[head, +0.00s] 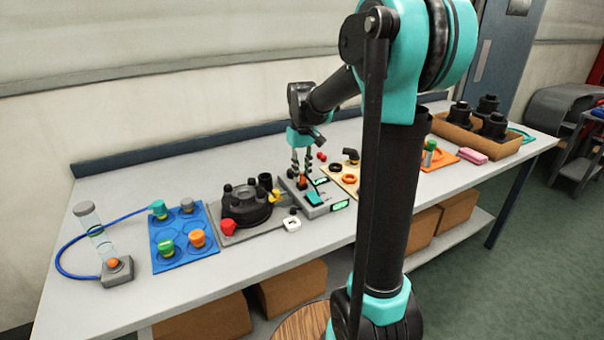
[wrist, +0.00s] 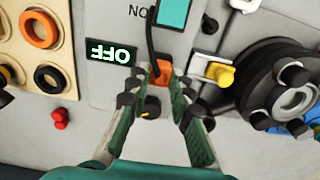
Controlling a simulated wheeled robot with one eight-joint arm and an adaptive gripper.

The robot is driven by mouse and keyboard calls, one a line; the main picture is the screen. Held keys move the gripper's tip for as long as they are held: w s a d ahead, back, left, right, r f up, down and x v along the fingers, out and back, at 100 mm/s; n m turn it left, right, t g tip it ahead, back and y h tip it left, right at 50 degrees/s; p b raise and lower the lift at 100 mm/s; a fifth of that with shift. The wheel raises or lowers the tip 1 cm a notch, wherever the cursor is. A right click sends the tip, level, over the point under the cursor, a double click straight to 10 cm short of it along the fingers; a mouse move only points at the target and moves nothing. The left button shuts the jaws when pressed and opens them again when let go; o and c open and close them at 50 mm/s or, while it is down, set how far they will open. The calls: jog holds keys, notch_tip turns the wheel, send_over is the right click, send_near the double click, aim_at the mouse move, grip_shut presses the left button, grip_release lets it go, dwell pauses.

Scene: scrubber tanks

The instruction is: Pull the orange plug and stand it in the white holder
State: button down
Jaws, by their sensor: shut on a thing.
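The orange plug (wrist: 162,72) sits between the fingertips of my gripper (wrist: 160,80) in the wrist view, and the jaws are shut on it. A dark cord runs from the plug past the teal switch. The plug is at the grey panel box (wrist: 105,15); I cannot tell whether it is still seated in its socket. In the head view my gripper (head: 303,177) points down over the panel box, with a bit of the orange plug (head: 303,181) showing. A small white piece (head: 292,224), likely the holder, lies in front of the box; it is partly cut off in the wrist view (wrist: 243,5).
A lit display (wrist: 112,54) reads OFF. A black flanged part (head: 246,206) and a yellow-handled piece (wrist: 219,75) stand close beside the box. A tan board with rings (wrist: 37,30) is on the other side. A blue mat (head: 183,238) with knobs lies further left.

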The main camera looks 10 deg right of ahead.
jog(key=shift+r, duration=2.25)
jog(key=s+a, duration=0.2)
jog(key=s, duration=0.5)
jog(key=s+a, duration=0.3)
jog(key=s, duration=0.4)
jog(key=shift+a, duration=0.25)
jog(key=shift+f, duration=3.35)
jog(key=shift+f, duration=0.25)
jog(key=shift+f, duration=0.8)
